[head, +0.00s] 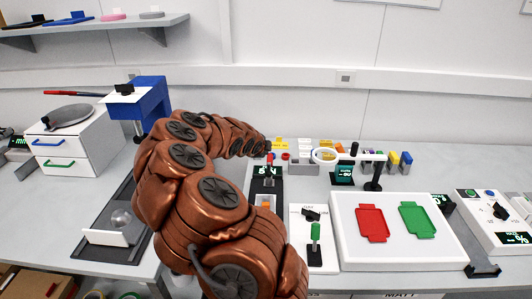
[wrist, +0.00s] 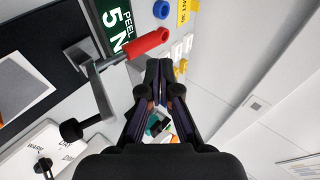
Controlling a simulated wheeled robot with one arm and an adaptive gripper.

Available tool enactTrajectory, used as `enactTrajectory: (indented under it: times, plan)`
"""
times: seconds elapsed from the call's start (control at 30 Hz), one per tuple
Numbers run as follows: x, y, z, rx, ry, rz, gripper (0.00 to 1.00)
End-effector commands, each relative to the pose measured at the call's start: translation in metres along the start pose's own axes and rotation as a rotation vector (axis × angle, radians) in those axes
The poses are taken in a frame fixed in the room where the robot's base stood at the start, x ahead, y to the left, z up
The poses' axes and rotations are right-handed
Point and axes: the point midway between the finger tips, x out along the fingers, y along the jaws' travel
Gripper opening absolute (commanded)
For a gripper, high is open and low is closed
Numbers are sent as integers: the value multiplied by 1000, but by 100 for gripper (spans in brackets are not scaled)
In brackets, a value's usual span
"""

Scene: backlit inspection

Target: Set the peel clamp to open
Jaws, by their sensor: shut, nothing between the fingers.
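The peel clamp is a grey metal toggle with a red handle (head: 270,159) on a dark base, next to the end of my arm in the head view. In the head view the handle looks roughly upright. In the wrist view the red handle (wrist: 148,43) lies just left of my fingertips, with a metal arm and a black rubber tip (wrist: 71,130) below it. A green display (wrist: 117,25) beside it reads PEEL 5 N. My gripper (wrist: 159,62) is shut and empty, close to the handle; I cannot tell whether it touches.
A green-handled lever (head: 316,232) and a black knob (head: 311,214) stand in front. A white light panel (head: 345,240) with red (head: 372,223) and green (head: 417,220) trays is at right. A blue-headed device (head: 152,103) is left.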

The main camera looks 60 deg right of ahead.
Motion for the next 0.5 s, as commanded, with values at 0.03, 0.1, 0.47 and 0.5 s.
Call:
enactTrajectory:
  times: [0.03, 0.1, 0.47, 0.5]
  plan:
    - [-8, -1, -1, 0, 2, -3, 0]
    - [-16, 0, -1, -1, 3, -3, 0]
    - [-50, 0, 0, -1, 0, -1, 0]
    - [-51, 0, 0, -1, 1, -1, 0]
